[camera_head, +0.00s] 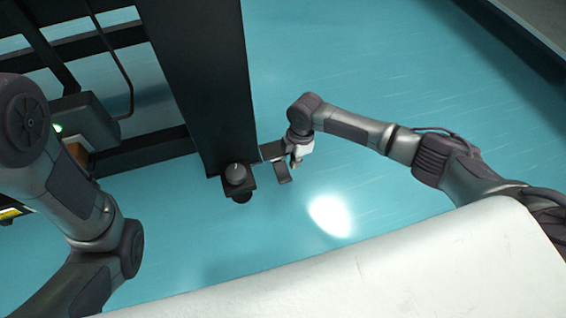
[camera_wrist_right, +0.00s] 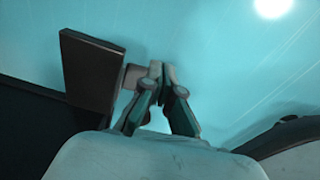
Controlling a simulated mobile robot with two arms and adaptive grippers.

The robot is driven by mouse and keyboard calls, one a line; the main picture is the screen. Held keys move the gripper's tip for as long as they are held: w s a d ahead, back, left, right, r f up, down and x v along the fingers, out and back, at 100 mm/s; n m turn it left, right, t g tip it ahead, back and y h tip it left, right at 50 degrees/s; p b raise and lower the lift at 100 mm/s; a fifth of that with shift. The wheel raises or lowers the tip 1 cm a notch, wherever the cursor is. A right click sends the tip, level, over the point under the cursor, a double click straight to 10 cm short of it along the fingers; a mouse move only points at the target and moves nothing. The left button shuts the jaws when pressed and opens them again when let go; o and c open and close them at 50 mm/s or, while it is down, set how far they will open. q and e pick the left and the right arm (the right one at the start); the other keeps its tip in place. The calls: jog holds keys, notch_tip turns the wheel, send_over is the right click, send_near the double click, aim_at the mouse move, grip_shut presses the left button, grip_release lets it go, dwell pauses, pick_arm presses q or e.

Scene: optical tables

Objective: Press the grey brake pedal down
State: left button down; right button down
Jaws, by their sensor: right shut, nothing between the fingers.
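The grey brake pedal (camera_head: 282,172) is a small flat plate beside a caster wheel at the foot of the black frame, in the middle of the head view. My right gripper (camera_head: 295,158) is right by the pedal, at its upper right side. In the right wrist view, the gripper (camera_wrist_right: 158,72) is shut with its fingertips together and nothing between them. A dark plate that looks like the pedal (camera_wrist_right: 92,72) stands just left of the fingers there. A lighter stub reaches from it behind the fingertips; whether they touch cannot be told. My left gripper is out of view.
The caster (camera_head: 237,176) sits left of the pedal, under the thick black beam (camera_head: 205,80). A white surface (camera_head: 370,270) fills the bottom of the head view. The blue-green floor (camera_head: 400,60) right of the frame is clear.

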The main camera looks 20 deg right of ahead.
jog(key=shift+f, duration=0.15)
notch_tip(320, 180, up, 12)
jog(key=d, duration=0.1)
dwell(0.5)
dwell(0.4)
